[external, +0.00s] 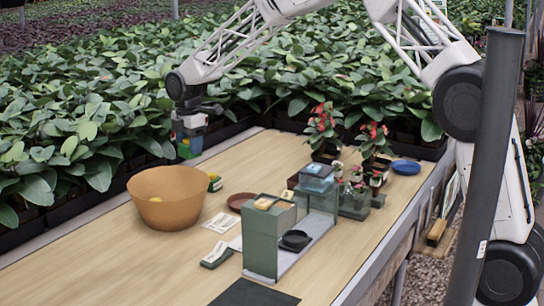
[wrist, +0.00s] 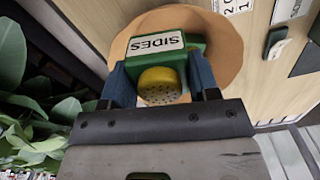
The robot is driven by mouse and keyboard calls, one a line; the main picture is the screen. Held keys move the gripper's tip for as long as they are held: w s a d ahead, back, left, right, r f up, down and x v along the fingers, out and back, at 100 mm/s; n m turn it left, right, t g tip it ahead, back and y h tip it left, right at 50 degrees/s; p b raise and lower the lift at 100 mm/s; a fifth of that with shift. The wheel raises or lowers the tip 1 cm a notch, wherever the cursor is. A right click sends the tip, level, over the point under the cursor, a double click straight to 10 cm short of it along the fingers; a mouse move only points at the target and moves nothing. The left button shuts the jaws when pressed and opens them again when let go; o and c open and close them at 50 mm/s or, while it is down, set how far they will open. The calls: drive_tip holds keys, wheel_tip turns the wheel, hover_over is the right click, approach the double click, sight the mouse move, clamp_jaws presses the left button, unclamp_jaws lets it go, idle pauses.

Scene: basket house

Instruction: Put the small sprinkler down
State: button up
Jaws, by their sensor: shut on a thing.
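My gripper (external: 189,138) is shut on the small sprinkler, high over the far left part of the table. In the wrist view the small sprinkler (wrist: 160,85) has a green body with a white "SIDES" label and a round yellow head with holes. The blue fingers of my gripper (wrist: 161,72) sit on either side of it. In the external view only a little green of the sprinkler (external: 188,151) shows below the fingers. A tan round bowl (external: 168,205) stands on the table below my gripper; it also shows behind the sprinkler in the wrist view (wrist: 225,30).
A green and yellow can (external: 215,183) stands beside the bowl. A green register-like stand (external: 262,240), potted red flowers (external: 322,130) and a blue dish (external: 406,167) are further right. Leafy plants (external: 90,120) line the back edge. The table's front left is clear.

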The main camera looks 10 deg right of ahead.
sight(180, 197)
drive_tip(key=s+a+f+n, duration=0.2)
drive_tip(key=a+f, duration=0.2)
drive_tip(key=f, duration=0.1)
drive_tip(key=shift+s, duration=0.35)
drive_tip(key=shift+f, duration=0.1)
drive_tip(key=shift+f, duration=3.05)
drive_tip(key=shift+f, duration=1.85)
drive_tip(key=shift+f, duration=0.4)
